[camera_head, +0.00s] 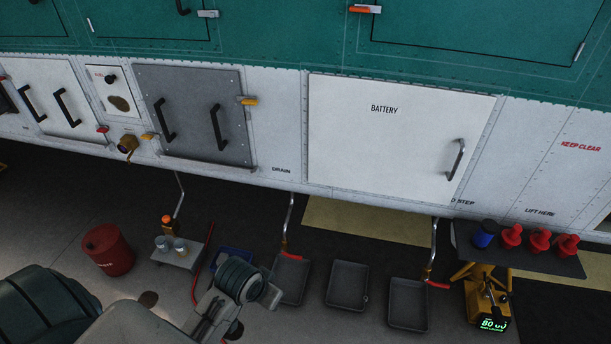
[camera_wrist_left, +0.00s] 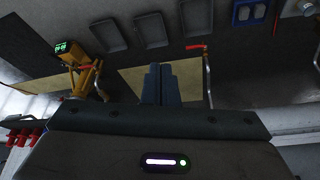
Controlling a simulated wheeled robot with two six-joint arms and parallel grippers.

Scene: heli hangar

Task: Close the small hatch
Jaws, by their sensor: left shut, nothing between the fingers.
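Several hatch panels sit on the white lower side of the helicopter in the head view, and none is labelled as the small hatch. The smallest is a white panel (camera_head: 113,79) with a black knob and a brown patch, at the left. Beside it is a grey hatch (camera_head: 191,94) with two black handles. The large white BATTERY hatch (camera_head: 382,148) has one handle at its right. These panels look flush with the side. My left gripper (camera_wrist_left: 158,70) is shut and empty in the wrist view, apart from every hatch. My right gripper is out of view.
Below the side stand a red bucket (camera_head: 108,250), a small cart (camera_head: 179,257) and grey trays (camera_head: 347,286). A dark shelf (camera_head: 520,257) with blue and red caps and a yellow stand (camera_head: 474,296) are at right.

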